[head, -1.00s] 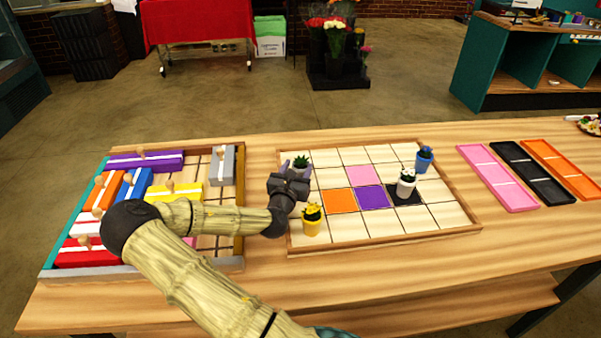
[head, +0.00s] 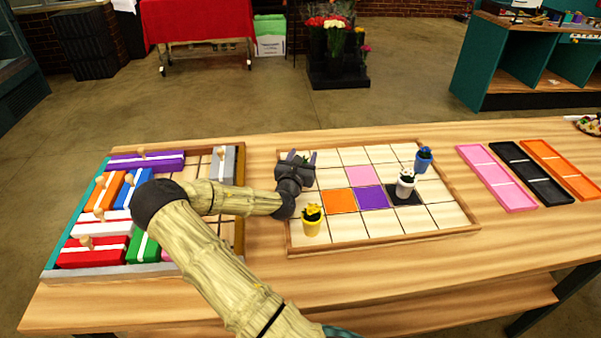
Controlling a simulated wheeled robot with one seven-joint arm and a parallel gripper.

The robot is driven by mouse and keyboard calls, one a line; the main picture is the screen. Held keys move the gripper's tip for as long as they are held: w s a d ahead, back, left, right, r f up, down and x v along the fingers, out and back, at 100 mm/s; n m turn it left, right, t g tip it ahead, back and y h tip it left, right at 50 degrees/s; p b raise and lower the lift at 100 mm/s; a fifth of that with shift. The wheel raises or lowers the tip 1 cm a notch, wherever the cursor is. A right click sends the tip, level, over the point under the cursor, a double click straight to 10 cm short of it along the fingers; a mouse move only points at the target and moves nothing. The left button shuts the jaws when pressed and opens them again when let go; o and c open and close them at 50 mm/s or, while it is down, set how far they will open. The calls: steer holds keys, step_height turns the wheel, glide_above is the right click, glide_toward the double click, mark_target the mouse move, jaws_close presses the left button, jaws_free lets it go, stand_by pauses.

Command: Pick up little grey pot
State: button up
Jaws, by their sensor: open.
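The little grey pot with a green plant stands at the far left of the gridded board (head: 463,233). Only bits of its green plant (head: 304,159) show in the head view; the pot itself is hidden behind my gripper. My gripper (head: 301,157) is open, with its two purple-grey fingertips on either side of the plant. I cannot tell whether the fingers touch the pot.
A yellow pot (head: 312,227) stands near the board's front left, close to my wrist. A white pot (head: 405,187) and a blue pot (head: 422,165) stand at the right. A tray of coloured blocks (head: 243,195) lies left, under my arm. Pink, black and orange trays lie far right.

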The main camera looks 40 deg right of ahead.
stand_by(0.3)
jaws_close()
steer(key=shift+r, duration=0.15)
step_height(320, 180, up, 10)
stand_by(0.4)
stand_by(0.5)
